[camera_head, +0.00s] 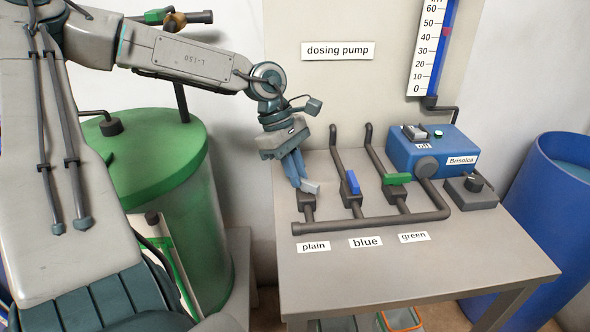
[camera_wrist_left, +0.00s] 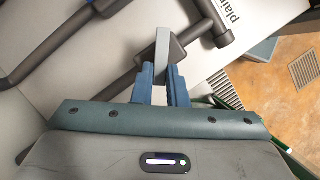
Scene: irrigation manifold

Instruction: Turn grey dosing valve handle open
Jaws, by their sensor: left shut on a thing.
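The grey dosing valve handle (camera_head: 311,187) sits on the dark valve block of the leftmost branch pipe, above the "plain" label (camera_head: 314,247). My left gripper (camera_head: 300,182) reaches down from the upper left, its blue fingers shut on the grey handle. In the left wrist view the grey handle (camera_wrist_left: 162,46) stands between the fingertips (camera_wrist_left: 162,75), at a slant to its branch pipe. The fingers hide part of the handle. My right gripper is in neither view.
A blue handle (camera_head: 353,182) and a green handle (camera_head: 397,179) sit on the neighbouring branches, close to the right. The manifold pipe (camera_head: 360,224) runs in front. A blue pump (camera_head: 440,150) stands at the back right. The table's front (camera_head: 430,270) is clear.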

